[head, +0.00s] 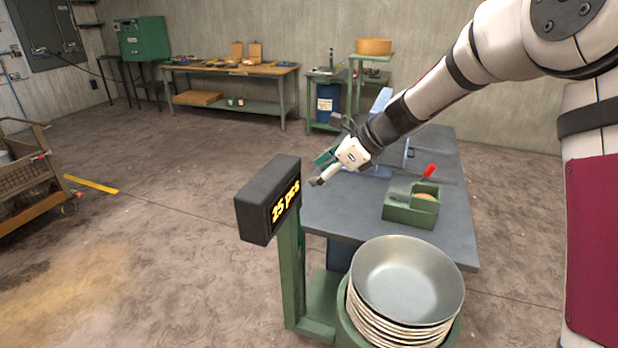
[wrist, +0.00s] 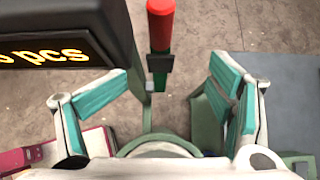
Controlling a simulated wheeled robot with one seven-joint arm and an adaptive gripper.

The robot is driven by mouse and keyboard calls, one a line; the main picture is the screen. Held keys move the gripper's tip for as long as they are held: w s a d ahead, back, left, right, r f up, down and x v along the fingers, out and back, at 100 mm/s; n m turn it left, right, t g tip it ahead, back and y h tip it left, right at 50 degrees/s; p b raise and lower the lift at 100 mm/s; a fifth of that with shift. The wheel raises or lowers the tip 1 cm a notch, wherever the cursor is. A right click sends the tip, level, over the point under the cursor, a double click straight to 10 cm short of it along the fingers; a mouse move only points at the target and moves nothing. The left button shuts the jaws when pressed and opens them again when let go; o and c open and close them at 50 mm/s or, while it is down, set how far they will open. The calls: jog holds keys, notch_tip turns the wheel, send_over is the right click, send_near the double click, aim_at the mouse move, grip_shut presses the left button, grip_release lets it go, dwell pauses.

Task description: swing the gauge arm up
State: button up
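My gripper (head: 320,170) is just behind the black count display in the head view. In the wrist view my gripper (wrist: 170,80) is open, with its two teal pads wide apart and nothing between them. A red handle (wrist: 160,25) with a black collar and green stem stands just beyond the fingertips, near the gap's middle, and looks untouched. It may be the gauge arm's grip; the frames do not settle this. In the head view a red knob (head: 429,170) shows on the table behind a green box; I cannot tell if it is the same part.
The display (head: 270,200) reads "25 pcs" on a green post (head: 291,270); it also looms at upper left in the wrist view (wrist: 60,40). A stack of metal bowls (head: 408,280) stands in front of the grey table (head: 345,215). A green box (head: 410,212) sits on the table.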

jog(key=shift+p+v, duration=1)
jog(key=shift+v, duration=1.95)
jog(key=s+d+r+n+h, duration=0.25)
jog(key=s+r+n, duration=0.2)
jog(key=s, duration=0.35)
jog(key=s+d+r+n+h, duration=0.1)
jog(key=s+d+r+n, duration=0.3)
jog(key=s, duration=0.4)
jog(key=s+d+n+t+h, duration=0.1)
jog(key=s+d+n, duration=0.3)
jog(key=s, duration=0.5)
jog(key=s+d+n+t+h, duration=0.1)
jog(key=s+d+n+h, duration=0.3)
jog(key=s+n, duration=0.5)
jog(key=shift+s+d+f+t, duration=0.4)
jog(key=shift+s+d, duration=0.1)
jog(key=shift+s, duration=0.25)
jog(key=shift+w+a, duration=0.1)
